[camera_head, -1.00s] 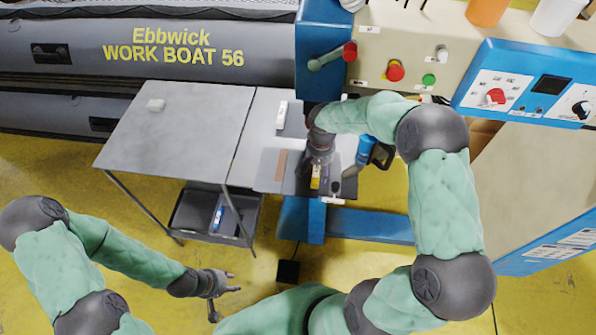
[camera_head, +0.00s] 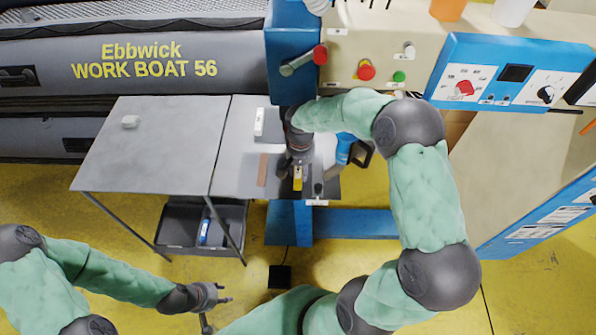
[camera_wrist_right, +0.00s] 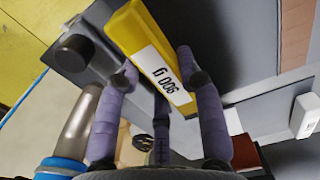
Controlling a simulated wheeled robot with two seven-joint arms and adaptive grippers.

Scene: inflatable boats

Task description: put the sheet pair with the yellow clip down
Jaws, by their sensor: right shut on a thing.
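My right gripper (camera_head: 298,168) is shut on the yellow clip (camera_head: 298,182), over the right end of the table beside the machine. In the right wrist view the yellow clip (camera_wrist_right: 150,55), with a white label, sits between the purple fingers. A grey sheet pair (camera_head: 245,178) with a brown strip (camera_head: 263,170) lies just left of the clip, around the right edge of the table; the arm partly hides it. I cannot tell whether it touches the surface below. My left gripper (camera_head: 216,306) is open and empty, low over the yellow floor.
A blue tool (camera_head: 345,148) stands right of my right gripper. The blue and beige machine (camera_head: 345,60) stands behind. A dark bin (camera_head: 178,225) sits under the table.

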